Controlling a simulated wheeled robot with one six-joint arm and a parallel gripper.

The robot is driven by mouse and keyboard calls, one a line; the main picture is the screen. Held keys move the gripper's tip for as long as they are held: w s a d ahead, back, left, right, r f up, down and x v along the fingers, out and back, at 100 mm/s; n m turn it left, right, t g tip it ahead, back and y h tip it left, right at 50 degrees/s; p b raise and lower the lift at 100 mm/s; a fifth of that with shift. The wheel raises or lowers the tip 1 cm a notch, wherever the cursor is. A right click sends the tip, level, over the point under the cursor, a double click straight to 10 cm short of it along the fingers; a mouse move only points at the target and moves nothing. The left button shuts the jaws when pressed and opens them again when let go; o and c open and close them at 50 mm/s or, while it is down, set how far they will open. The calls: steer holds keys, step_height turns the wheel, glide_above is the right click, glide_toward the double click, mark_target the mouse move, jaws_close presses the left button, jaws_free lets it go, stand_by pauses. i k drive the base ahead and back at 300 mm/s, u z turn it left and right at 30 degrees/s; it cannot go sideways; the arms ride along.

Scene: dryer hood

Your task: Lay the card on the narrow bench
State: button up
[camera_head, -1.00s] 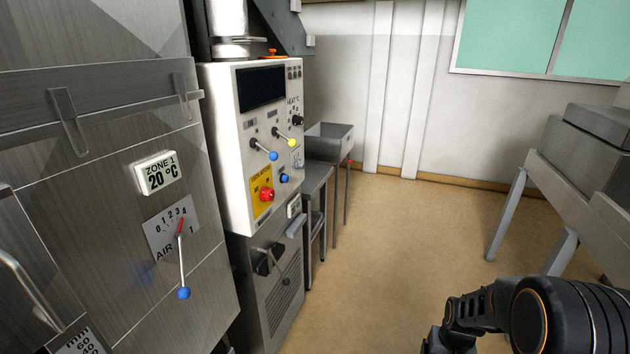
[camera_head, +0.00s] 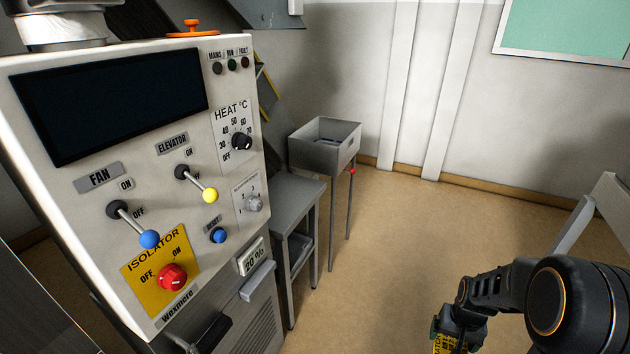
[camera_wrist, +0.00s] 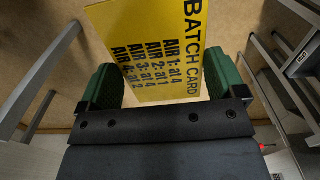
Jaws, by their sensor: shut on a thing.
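The yellow batch card (camera_wrist: 150,45) with black print is between the green fingers of my gripper (camera_wrist: 163,82) in the wrist view. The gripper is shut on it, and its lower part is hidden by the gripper. In the head view, a small yellow corner of the card (camera_head: 446,345) shows at the bottom edge, by my gripper (camera_head: 458,333). A narrow grey bench (camera_head: 290,203) with a lower shelf stands just right of the control cabinet. Its visible top looks bare. My gripper is apart from it, nearer and to the right.
The control cabinet (camera_head: 115,185) with levers and knobs fills the left. A grey open bin on legs (camera_head: 325,153) stands beyond the bench. Pale metal framework (camera_head: 590,210) is at the right edge. Brown floor (camera_head: 395,240) is clear between.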

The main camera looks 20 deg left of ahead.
mark_target(289, 200)
steer(key=i, duration=1.35)
steer(key=u, duration=1.55)
